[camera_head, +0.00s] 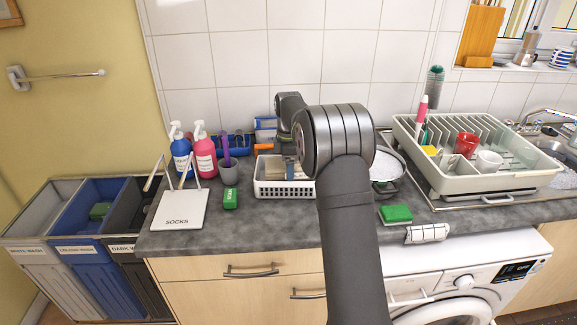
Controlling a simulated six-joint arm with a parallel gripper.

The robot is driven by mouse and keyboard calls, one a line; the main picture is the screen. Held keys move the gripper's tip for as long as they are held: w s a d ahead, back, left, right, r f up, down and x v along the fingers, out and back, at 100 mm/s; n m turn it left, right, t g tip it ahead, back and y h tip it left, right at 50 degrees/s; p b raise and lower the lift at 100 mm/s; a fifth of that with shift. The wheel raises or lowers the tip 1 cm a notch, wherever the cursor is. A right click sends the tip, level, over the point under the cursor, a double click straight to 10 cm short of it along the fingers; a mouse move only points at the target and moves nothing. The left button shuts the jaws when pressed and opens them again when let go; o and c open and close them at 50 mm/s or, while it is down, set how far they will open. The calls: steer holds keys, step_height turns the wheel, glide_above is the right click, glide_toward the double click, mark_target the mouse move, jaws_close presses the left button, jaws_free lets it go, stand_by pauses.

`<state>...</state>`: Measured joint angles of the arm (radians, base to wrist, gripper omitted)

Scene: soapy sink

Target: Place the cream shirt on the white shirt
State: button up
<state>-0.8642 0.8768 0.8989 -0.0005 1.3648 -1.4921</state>
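I cannot make out a cream shirt or a white shirt anywhere in this view. My arm rises through the middle of the picture and its large joint covers part of the counter and the white basket (285,190). A green item (100,210) lies in the blue colour-wash bin (88,262).
The dark-wash bin (135,268) stands beside the counter (280,231). The counter carries a socks box (180,212), blue and pink bottles, a grey cup (229,174) and green items. A dish rack (490,182) holds cups at right. A washing machine (460,265) is below.

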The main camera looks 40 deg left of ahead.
step_height(320, 180, up, 12)
steer(key=shift+r, duration=0.2)
stand_by(0.4)
steer(key=shift+f, duration=0.15)
steer(key=shift+f, duration=4)
steer(key=shift+f, duration=0.1)
steer(key=shift+r, duration=3.65)
steer(key=shift+r, duration=0.15)
